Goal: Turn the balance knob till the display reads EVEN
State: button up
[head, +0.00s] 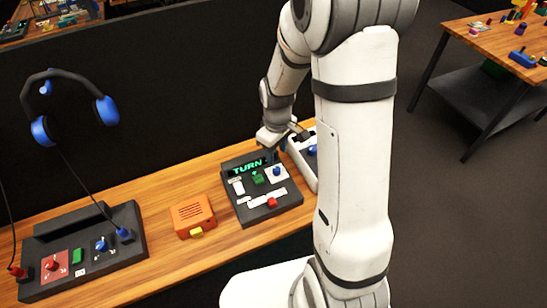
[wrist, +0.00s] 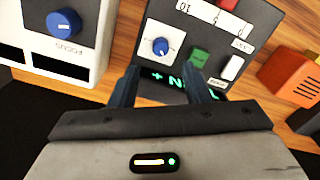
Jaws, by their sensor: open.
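The dark panel (head: 286,205) has a lit green display (head: 247,167) that reads TURN in the head view. A small blue knob (head: 277,171) on a white plate sits beside the display; no balance label is legible. In the wrist view this blue knob (wrist: 161,46) has a white mark and lies just beyond my fingertips. The display (wrist: 165,77) there is upside down and partly covered by my fingers. My gripper (wrist: 162,76) is open and empty, its two dark fingers apart, with the knob ahead of the gap. In the head view my gripper (head: 273,153) hangs over the panel's back edge.
The panel also bears a green button (head: 258,179), a white switch (head: 238,187) and a red slider (head: 271,203). A white device with a blue FOCUS knob (wrist: 64,21) stands close on one side. An orange box (head: 192,216) stands on the other.

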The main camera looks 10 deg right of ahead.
aim_at(276, 168)
notch_tip(276, 168, down, 7)
jog(key=shift+f+p, duration=0.15)
jog(key=shift+p, duration=0.25)
